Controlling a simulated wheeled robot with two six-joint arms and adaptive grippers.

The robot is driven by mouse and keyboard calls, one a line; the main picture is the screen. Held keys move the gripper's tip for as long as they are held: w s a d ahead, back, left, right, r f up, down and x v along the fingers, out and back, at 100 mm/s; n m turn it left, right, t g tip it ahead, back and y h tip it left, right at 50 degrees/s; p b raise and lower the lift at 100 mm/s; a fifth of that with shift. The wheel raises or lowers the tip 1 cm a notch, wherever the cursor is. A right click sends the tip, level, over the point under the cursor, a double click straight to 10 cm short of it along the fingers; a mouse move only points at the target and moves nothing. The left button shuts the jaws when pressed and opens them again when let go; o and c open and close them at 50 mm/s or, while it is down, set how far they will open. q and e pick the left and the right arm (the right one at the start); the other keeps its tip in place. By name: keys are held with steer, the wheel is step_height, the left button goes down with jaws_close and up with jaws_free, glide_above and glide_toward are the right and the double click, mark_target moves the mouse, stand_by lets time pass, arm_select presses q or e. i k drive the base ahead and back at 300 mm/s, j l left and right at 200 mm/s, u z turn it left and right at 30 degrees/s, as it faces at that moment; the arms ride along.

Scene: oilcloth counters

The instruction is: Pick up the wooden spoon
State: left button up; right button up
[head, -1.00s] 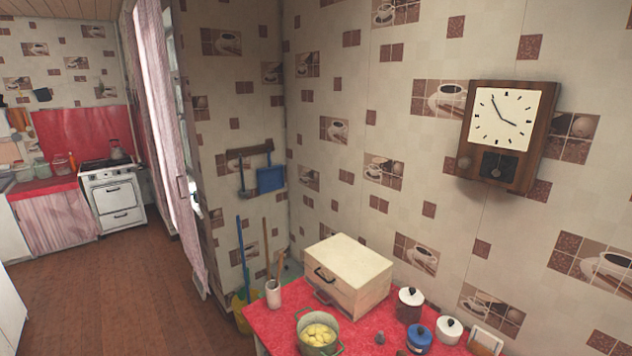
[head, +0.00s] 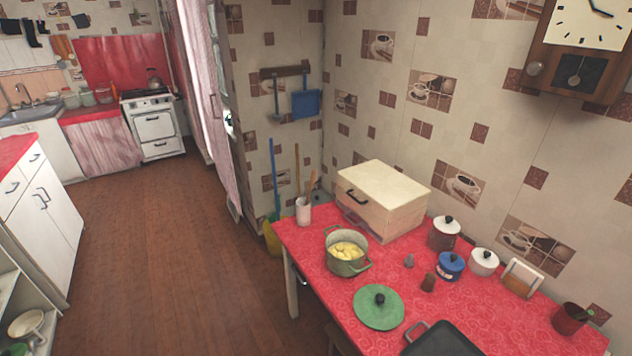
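A white crock (head: 303,212) stands at the left back corner of the red table. Thin wooden utensil handles (head: 311,184) stick up out of it. They are too small to tell which one is the wooden spoon, and their lower ends are hidden in the crock. Neither of my grippers shows in the head view.
A wooden bread box (head: 385,205), a green pot (head: 347,254) of yellow pieces, a green lid (head: 378,307), a dark pan (head: 443,341) and several canisters stand on the red table (head: 326,292). The brown floor (head: 175,250) left of the table is clear.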

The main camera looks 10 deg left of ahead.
mark_target(313, 172)
steer(key=i+j+z, duration=0.25)
steer(key=j+z, duration=0.25)
steer(key=i+j+z, duration=0.25)
steer(key=j, duration=0.2)
steer(key=j+z, duration=0.25)
steer(key=i+j, duration=0.15)
steer(key=j, duration=0.95)
steer(key=i+j+z, duration=0.15)
steer(key=j, duration=2)
